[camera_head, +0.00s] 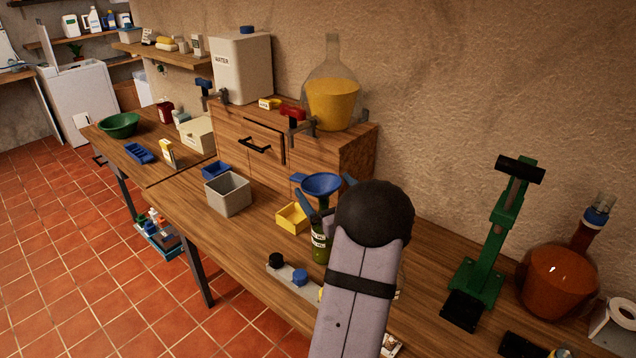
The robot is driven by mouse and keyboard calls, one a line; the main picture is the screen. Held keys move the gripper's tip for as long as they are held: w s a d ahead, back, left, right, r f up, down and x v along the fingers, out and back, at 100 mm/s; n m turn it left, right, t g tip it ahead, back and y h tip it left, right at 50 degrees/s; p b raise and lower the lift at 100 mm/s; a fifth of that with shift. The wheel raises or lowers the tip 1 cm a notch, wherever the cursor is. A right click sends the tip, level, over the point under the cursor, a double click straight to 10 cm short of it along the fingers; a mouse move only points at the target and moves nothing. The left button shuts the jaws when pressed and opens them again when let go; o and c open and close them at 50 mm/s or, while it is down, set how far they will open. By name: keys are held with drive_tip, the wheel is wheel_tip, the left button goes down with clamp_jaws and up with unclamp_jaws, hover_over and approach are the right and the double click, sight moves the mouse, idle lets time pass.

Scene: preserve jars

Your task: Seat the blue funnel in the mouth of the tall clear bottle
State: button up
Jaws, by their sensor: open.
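The blue funnel (321,185) is upright near the middle of the bench, its wide cone facing up. Below it stands a dark green bottle with a label (320,246); I cannot tell whether the funnel's stem is in that bottle's neck. My gripper (331,198) is open at the funnel, with one dark finger in front of its lower left side and the other at its right. I cannot tell whether the fingers touch it. I cannot make out the tall clear bottle; my arm hides part of the bench.
A grey bin (228,195), a yellow bin (292,218) and a small blue bin (216,171) stand left of the funnel. A strip with round knobs (293,279) lies in front. A green press (490,240) and an amber flask (556,282) stand at right. A wooden cabinet (356,150) is behind.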

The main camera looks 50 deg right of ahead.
sight(320, 181)
drive_tip(key=shift+p+x, duration=0.65)
drive_tip(key=shift+x, duration=1.05)
drive_tip(key=shift+a+r, duration=0.1)
drive_tip(key=c, duration=1)
drive_tip(key=shift+r, duration=0.1)
wheel_tip(320, 181, up, 10)
drive_tip(key=b, duration=0.2)
drive_tip(key=shift+b, duration=0.3)
